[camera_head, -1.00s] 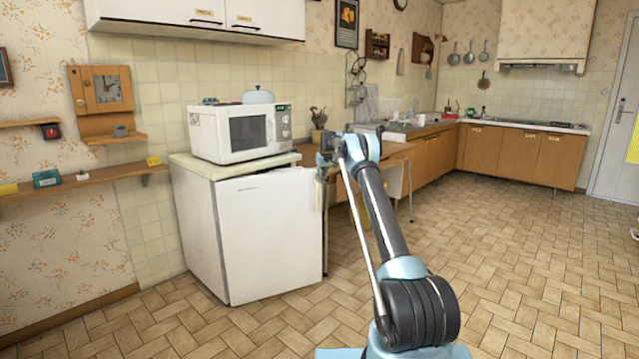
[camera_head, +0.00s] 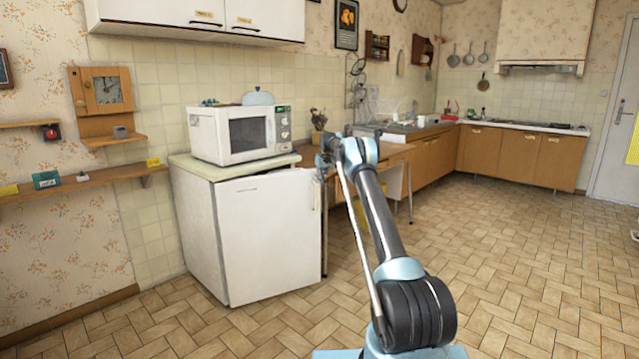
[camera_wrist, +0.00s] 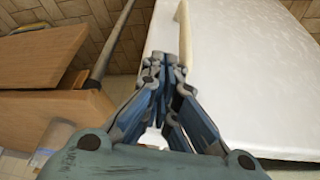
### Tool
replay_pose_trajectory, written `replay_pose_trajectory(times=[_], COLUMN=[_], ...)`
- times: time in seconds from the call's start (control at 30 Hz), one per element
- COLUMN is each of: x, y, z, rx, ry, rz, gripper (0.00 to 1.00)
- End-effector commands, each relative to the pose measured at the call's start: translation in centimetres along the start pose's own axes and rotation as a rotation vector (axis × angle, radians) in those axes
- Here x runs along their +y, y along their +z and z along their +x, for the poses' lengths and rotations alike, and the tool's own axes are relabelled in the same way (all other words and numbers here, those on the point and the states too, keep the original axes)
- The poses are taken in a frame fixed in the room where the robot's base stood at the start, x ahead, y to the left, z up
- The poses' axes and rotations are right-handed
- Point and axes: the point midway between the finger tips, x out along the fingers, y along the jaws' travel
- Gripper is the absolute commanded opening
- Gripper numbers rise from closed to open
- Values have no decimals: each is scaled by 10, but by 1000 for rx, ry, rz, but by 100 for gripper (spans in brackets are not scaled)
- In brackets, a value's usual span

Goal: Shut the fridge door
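The white fridge (camera_head: 196,235) stands under a pale worktop. Its white door (camera_head: 270,238) is a little ajar, with a narrow gap along the top between door and body. My gripper (camera_head: 322,165) is at the upper right edge of the door in the head view, where its fingers are small and partly hidden by my arm. In the wrist view my gripper (camera_wrist: 166,66) has its fingers drawn together, with nothing visible between them.
A microwave (camera_head: 240,134) stands on the worktop (camera_head: 190,165) above the fridge. A wooden table (camera_head: 395,153) is close on the right, beside my gripper; its wood shows in the wrist view (camera_wrist: 40,58). The tiled floor (camera_head: 520,260) to the right is clear.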

Motion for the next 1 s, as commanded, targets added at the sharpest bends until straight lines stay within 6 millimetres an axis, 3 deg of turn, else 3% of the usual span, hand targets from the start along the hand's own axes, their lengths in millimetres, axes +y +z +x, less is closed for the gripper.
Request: replay_pose_trajectory(times=[0.33, 0.7, 1.0], x=[4, 3, 1], y=[27, 25, 24], z=[-9, -80, -106], rx=[-1, -1, -1], ry=[-1, -1, -2], rz=[1, 0, -3], gripper=[0, 0, 0])
